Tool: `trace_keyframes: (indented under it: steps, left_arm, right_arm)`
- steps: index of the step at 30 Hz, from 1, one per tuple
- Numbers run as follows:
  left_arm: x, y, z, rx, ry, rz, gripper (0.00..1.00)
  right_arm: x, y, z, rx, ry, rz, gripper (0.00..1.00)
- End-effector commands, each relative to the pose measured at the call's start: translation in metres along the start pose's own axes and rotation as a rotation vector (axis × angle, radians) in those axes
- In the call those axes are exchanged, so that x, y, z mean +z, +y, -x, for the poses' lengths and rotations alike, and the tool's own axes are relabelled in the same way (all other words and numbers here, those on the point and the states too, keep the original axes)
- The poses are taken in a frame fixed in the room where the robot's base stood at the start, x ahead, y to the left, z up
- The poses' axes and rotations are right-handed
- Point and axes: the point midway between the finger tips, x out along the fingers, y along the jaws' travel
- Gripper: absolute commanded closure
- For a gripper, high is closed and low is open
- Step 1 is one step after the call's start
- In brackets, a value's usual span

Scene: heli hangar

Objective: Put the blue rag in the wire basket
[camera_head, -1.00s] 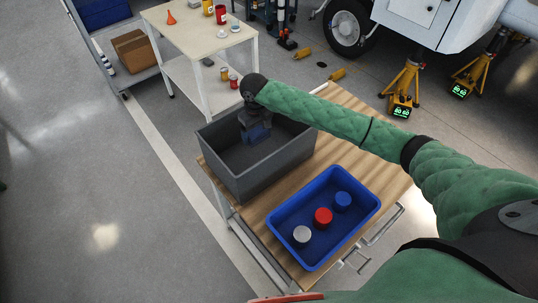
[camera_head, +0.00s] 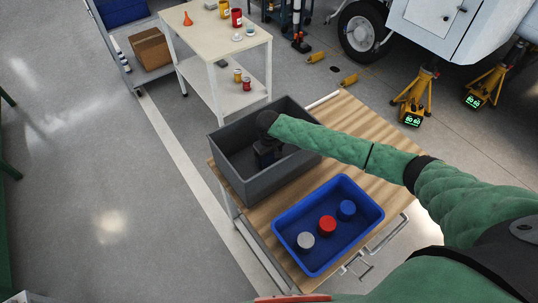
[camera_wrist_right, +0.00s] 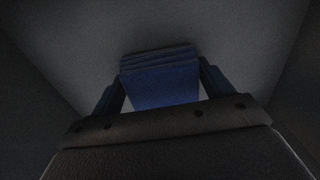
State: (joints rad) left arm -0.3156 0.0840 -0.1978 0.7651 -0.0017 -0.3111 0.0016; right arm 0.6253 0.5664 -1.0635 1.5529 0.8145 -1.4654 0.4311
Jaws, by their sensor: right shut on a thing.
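My right gripper (camera_head: 266,160) reaches down inside a deep grey bin (camera_head: 250,194) on a wood-topped cart. In the right wrist view my gripper (camera_wrist_right: 160,82) is shut on the blue rag (camera_wrist_right: 162,86), which looks like a folded stack between the fingers. Grey bin walls and floor surround it there. The view is dark, and I cannot tell whether the rag touches the bin floor. In the head view the arm and bin mostly hide the rag. I see no clearly wire-made basket. My left gripper is not in view.
A blue tray (camera_head: 287,222) with a grey, a red (camera_head: 327,226) and a blue can (camera_head: 347,209) stands beside the bin on the cart (camera_head: 372,140). A cream table (camera_head: 205,38) stands behind. Yellow jacks (camera_head: 411,98) stand at the right. Open floor lies left.

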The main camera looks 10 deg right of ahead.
Motion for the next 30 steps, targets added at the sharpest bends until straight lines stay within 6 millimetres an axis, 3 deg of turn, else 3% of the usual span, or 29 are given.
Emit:
trace_keyframes:
  steps: [12, 13, 15, 28, 30]
  left_arm:
    - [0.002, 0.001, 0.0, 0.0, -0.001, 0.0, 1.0]
    - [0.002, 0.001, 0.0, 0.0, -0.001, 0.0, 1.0]
    - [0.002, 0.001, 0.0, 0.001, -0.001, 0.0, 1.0]
    - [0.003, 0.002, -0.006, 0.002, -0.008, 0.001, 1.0]
    - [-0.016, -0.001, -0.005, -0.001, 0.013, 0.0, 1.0]
  right_arm:
    - [0.0, 0.0, -0.005, 0.0, -0.001, -0.001, 0.42]
    - [0.0, 0.0, -0.005, 0.0, 0.0, -0.001, 0.15]
    - [0.0, 0.0, -0.005, 0.0, 0.0, -0.001, 0.01]
    - [-0.001, 0.0, 0.005, 0.0, 0.002, 0.0, 0.0]
    - [-0.001, 0.0, 0.014, -0.001, 0.003, 0.0, 0.0]
